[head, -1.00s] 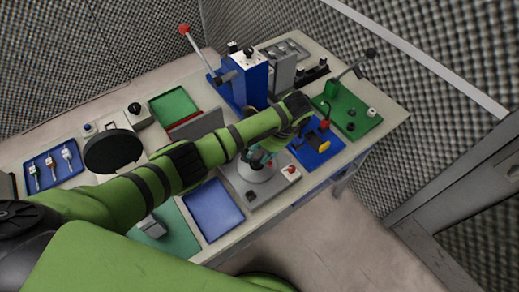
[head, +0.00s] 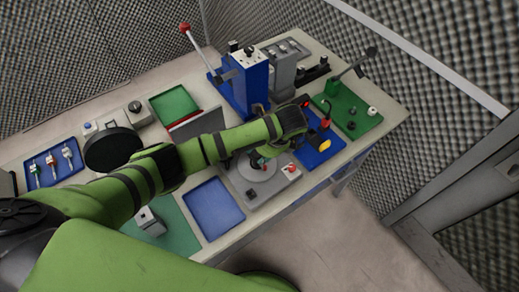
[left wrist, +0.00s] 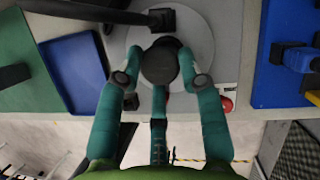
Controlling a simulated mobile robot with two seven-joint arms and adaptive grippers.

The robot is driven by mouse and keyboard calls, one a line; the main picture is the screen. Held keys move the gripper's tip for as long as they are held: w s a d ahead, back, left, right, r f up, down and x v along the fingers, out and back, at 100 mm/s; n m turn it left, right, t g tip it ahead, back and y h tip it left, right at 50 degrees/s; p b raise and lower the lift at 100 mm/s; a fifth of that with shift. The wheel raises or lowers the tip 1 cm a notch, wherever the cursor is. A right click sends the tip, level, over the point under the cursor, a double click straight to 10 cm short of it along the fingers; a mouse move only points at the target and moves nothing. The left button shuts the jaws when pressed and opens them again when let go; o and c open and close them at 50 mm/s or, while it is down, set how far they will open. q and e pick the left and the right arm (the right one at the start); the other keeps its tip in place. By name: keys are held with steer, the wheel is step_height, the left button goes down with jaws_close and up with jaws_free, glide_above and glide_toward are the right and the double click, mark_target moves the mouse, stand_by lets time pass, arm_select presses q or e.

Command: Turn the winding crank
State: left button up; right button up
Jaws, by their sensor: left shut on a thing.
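The winding crank shows as a light grey round disc (head: 256,170) on a grey base on the bench, in the head view. In the left wrist view its grey disc (left wrist: 201,32) lies beneath a dark round knob (left wrist: 160,64). My left gripper (left wrist: 160,76) has its teal fingers closed around this knob, one on each side and one below. In the head view my left gripper (head: 262,161) is over the disc, mostly hidden by my green forearm. My right gripper is not in view.
A red button (head: 290,169) sits right of the disc. A blue tray (head: 213,208) lies left of it; a blue board (head: 318,153) with a yellow-ended part lies right. A tall blue lever stand (head: 250,82) and a green lever board (head: 350,112) are behind.

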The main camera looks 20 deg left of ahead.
arm_select(q)
steer(key=shift+s+f+m+t+h, duration=0.1)
steer(key=shift+s+m+t+h, duration=0.15)
steer(key=shift+m, duration=0.75)
steer(key=shift+s+f+m+t+h, duration=0.15)
steer(key=shift+m+t, duration=0.2)
steer(key=shift+m, duration=0.65)
steer(key=shift+s+a+m+t+h, duration=0.1)
steer(key=shift+m+t+h, duration=0.2)
steer(key=shift+m, duration=0.75)
steer(key=shift+a+m+t+h, duration=0.1)
steer(key=shift+m+t+h, duration=0.15)
steer(key=shift+m, duration=0.8)
steer(key=shift+a+m+t+h, duration=0.15)
steer(key=shift+m+h, duration=0.35)
steer(key=shift+m, duration=0.7)
steer(key=shift+a+m+t+h, duration=0.1)
steer(key=shift+m+h, duration=0.35)
steer(key=shift+m, duration=0.75)
steer(key=shift+m+h, duration=0.7)
steer(key=shift+m, duration=0.9)
steer(key=shift+a+m, duration=0.1)
steer(key=shift+m, duration=0.3)
steer(key=o, duration=1.1)
steer(key=shift+o, duration=0.2)
steer(key=shift+r, duration=0.1)
steer(key=shift+r, duration=0.1)
